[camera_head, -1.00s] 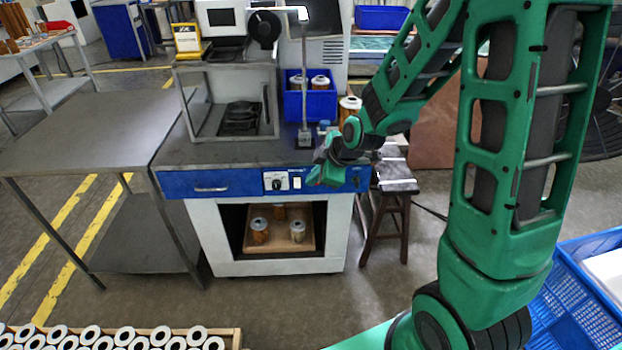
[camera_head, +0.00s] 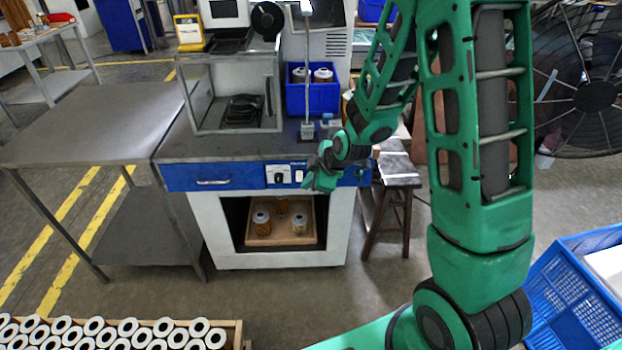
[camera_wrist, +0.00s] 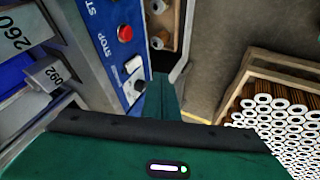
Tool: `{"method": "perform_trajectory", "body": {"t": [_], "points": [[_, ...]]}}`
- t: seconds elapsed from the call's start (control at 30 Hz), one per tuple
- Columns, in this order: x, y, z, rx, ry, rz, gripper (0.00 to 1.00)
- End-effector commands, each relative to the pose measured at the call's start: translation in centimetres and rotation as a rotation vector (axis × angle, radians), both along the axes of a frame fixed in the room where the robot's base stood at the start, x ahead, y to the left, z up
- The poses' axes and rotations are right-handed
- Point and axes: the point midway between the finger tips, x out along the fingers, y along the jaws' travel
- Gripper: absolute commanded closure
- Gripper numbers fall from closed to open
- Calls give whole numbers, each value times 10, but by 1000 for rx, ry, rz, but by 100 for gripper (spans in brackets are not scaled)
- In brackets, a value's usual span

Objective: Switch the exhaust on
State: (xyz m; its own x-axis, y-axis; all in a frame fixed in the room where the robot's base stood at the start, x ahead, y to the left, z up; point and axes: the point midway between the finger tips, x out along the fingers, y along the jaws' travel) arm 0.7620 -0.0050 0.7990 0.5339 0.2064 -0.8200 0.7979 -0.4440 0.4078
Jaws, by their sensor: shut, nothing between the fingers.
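The workbench has a blue front panel (camera_head: 213,178) with controls. In the head view a white plate with a dark knob (camera_head: 280,175) sits on it, with a small white switch (camera_head: 299,176) to its right. My gripper (camera_head: 318,181) is shut and empty, just right of this switch at the panel front. In the wrist view my gripper (camera_wrist: 163,92) is beside the knob (camera_wrist: 139,86) and white switch (camera_wrist: 133,64); I cannot tell whether it touches either. A red button (camera_wrist: 125,33) marked STOP is farther along the panel. The exhaust's label and the switch position are not readable.
An open compartment below the panel holds a wooden tray (camera_head: 262,240) with 3 cartridges. A dark stool (camera_head: 398,172) stands right of the bench. A steel table (camera_head: 90,137) stands left. A crate of white-topped cartridges (camera_head: 232,334) is in front. The floor between is clear.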

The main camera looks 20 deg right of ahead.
Motion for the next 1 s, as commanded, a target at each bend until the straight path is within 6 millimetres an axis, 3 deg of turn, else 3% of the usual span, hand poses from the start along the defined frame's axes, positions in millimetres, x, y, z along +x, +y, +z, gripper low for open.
{"method": "perform_trajectory", "body": {"t": [0.3,0.6,1.0], "points": [[25,9,-38,0,2,-1,100],[57,-3,-39,-1,0,-1,100],[60,-4,-39,0,-1,0,100]]}}
